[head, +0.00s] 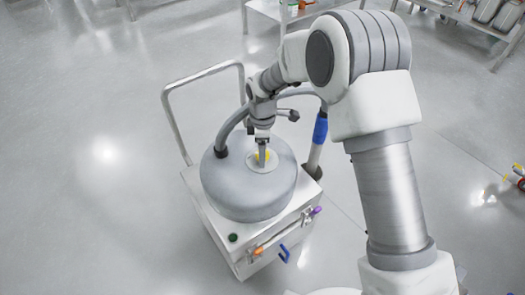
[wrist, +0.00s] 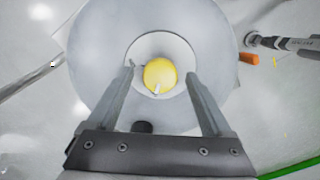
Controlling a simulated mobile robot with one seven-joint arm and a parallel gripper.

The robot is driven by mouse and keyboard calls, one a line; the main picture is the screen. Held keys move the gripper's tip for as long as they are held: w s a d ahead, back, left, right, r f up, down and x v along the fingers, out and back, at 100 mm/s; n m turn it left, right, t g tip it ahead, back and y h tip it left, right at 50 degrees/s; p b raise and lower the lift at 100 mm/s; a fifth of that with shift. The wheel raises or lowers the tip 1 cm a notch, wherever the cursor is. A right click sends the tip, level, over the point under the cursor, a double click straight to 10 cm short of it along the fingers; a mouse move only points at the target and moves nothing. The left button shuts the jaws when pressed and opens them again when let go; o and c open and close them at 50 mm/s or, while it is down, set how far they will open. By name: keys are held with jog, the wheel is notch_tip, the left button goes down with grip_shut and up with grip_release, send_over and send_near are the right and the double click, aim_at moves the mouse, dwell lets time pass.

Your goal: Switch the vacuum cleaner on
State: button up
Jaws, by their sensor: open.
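The vacuum cleaner has a round grey lid (head: 225,190) on a white wheeled-cart body (head: 208,207). On the lid is a pale disc with a yellow knob (wrist: 160,75), which has a small white mark at its lower edge in the wrist view. The knob shows in the head view (head: 261,155), partly hidden by my fingers. My gripper (head: 263,164) points down over the disc. In the wrist view my gripper (wrist: 160,78) is open, one finger on each side of the knob, with gaps between. Whether the fingertips reach down to its height is unclear.
A push handle (head: 172,118) rises at the cart's back left. A grey hose (head: 235,124) arches from the lid, and a blue-gripped tube (head: 319,130) stands at right. The floor at left is clear.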

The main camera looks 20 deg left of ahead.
grip_shut()
dwell(0.4)
jog(key=m+p, duration=0.1)
jog(key=m, duration=0.3)
jog(key=m+p, duration=0.1)
jog(key=m, duration=0.3)
jog(key=shift+m, duration=0.3)
jog(key=m, duration=0.4)
jog(key=shift+m+p, duration=0.3)
jog(key=m, duration=0.4)
jog(key=shift+m+p, duration=0.3)
